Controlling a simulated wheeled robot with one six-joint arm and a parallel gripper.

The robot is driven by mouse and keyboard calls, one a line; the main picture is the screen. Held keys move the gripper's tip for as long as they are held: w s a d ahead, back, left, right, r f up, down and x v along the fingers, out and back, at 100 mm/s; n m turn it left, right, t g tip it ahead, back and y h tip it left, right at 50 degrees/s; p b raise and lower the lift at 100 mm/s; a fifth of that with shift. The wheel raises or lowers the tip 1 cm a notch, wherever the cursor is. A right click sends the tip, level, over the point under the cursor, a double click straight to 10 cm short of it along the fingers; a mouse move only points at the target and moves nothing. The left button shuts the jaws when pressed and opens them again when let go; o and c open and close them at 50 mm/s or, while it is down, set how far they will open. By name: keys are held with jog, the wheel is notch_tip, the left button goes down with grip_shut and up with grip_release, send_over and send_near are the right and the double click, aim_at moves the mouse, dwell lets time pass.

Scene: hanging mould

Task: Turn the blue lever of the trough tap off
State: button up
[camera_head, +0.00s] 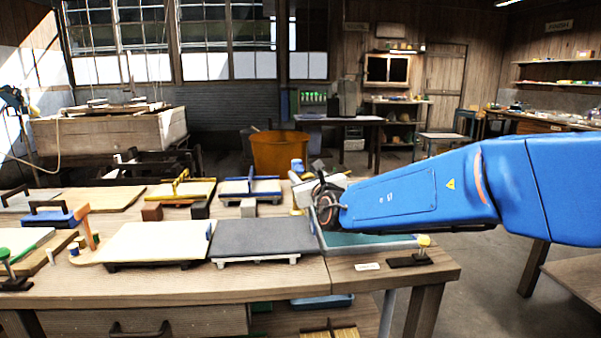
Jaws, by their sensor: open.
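At the far left edge stands a dark upright fitting with a blue part (12,98), next to a pale hose. It may be the trough tap with its lever, but it is too small and cut off by the frame to tell the lever's position. The large wooden trough (105,133) stands to the right of it. My gripper (303,188) is over the right part of the front workbench, far to the right of the trough and touching no lever. It looks empty and open; its fingers are small and partly hidden by my wrist.
The workbench (300,279) fills the foreground with pale boards, a grey felt-like mat (264,237), a blue-edged tray (371,242) under my wrist and several small tools. An orange tub (279,152) stands behind it. Open floor lies to the right of the bench.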

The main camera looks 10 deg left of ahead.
jog(key=v, duration=1.3)
jog(key=shift+s, duration=0.15)
jog(key=shift+c, duration=0.4)
